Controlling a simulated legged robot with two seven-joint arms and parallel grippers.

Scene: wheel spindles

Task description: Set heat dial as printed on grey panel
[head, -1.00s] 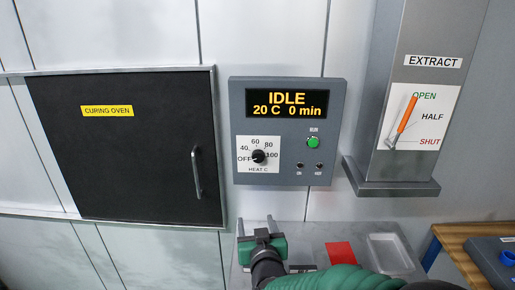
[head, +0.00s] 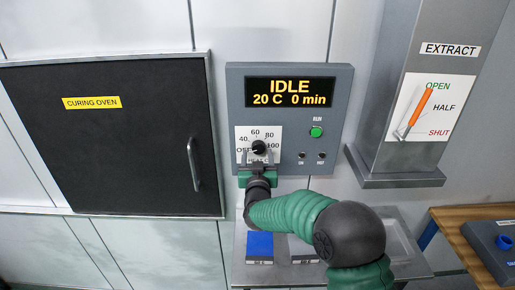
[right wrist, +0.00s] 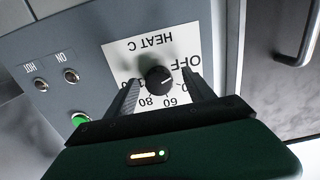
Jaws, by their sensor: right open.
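The heat dial (head: 258,147) is a black knob on a white scale plate marked OFF, 40, 60, 80, 100, low on the grey panel (head: 290,180). The panel's display (head: 290,92) reads IDLE, 20 C, 0 min. My right gripper (head: 258,160) is open just below and in front of the dial. In the right wrist view the dial (right wrist: 159,80) lies between the fingers (right wrist: 160,88), with gaps on both sides. Its white mark points roughly toward OFF. The gripper hides part of the scale. My left gripper is out of view.
The EXTRACT column (head: 395,175) with an orange lever is to the right. Below are a blue square (head: 260,248) and a wooden bench (head: 470,215).

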